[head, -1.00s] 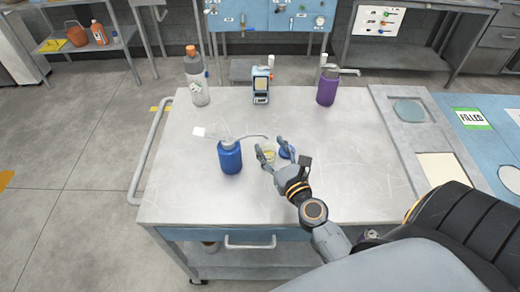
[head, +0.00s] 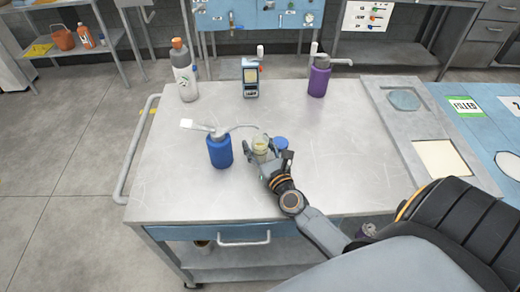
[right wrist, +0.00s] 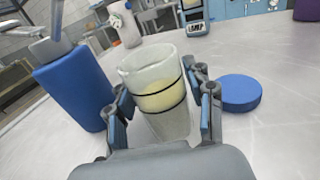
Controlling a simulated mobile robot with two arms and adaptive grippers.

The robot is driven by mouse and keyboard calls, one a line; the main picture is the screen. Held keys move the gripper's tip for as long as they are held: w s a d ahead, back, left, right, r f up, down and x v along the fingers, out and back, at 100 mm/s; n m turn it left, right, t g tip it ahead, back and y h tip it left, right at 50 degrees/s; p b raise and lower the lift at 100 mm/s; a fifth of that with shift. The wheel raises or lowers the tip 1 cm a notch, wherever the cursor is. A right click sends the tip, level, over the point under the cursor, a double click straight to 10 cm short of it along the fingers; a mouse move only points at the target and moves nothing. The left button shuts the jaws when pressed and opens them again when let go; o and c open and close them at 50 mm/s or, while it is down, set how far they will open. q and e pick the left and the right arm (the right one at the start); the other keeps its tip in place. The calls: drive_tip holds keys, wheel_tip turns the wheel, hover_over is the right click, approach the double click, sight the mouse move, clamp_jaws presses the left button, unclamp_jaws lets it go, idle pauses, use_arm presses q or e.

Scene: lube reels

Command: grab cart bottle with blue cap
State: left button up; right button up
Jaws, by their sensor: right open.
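A clear bottle (head: 260,144) with yellowish liquid stands upright and uncapped on the metal cart top (head: 200,195). It also shows in the right wrist view (right wrist: 160,92), with two dark bands around it. A round blue cap (head: 281,143) lies flat on the cart just right of the bottle; the right wrist view shows it too (right wrist: 240,93). My right gripper (head: 267,158) is open, with one finger on each side of the bottle (right wrist: 163,105). I cannot tell whether the fingers touch it. My left gripper is not in view.
A blue pump bottle (head: 220,152) stands close left of the clear bottle. Behind are a white bottle with an orange cap (head: 185,75), a handheld device (head: 251,78) and a purple pump bottle (head: 319,78). The front of the cart top is clear.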

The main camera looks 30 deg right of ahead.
drive_tip(key=shift+w+d, duration=0.2)
drive_tip(key=shift+w, duration=1.05)
drive_tip(key=c, duration=1.1)
drive_tip(key=shift+s, duration=0.1)
clamp_jaws()
